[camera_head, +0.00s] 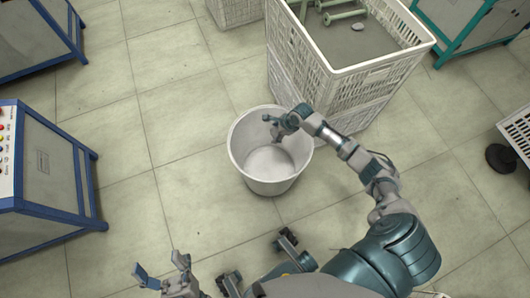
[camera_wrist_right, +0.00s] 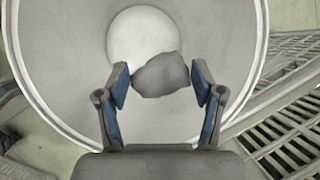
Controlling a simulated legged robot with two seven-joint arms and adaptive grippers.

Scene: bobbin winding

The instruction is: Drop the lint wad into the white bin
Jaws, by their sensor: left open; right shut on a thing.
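The white bin (camera_head: 268,187) stands upright on the tiled floor in the middle of the head view. In the right wrist view its round wall (camera_wrist_right: 45,60) and bottom fill the background. My right gripper (camera_head: 273,125) is over the bin's opening. In the right wrist view this gripper (camera_wrist_right: 160,82) is shut on the lint wad (camera_wrist_right: 163,75), a lumpy grey piece between its blue-padded fingertips. The wad is hard to make out in the head view. My left gripper (camera_head: 161,270) is open and empty at the bottom left, away from the bin.
A white slatted crate (camera_head: 300,75) with green-grey bobbins stands right behind the bin, beside my right arm. Blue-framed machines (camera_head: 45,165) are at the left. A green-framed cabinet (camera_head: 470,30) is at the upper right. The floor left of the bin is clear.

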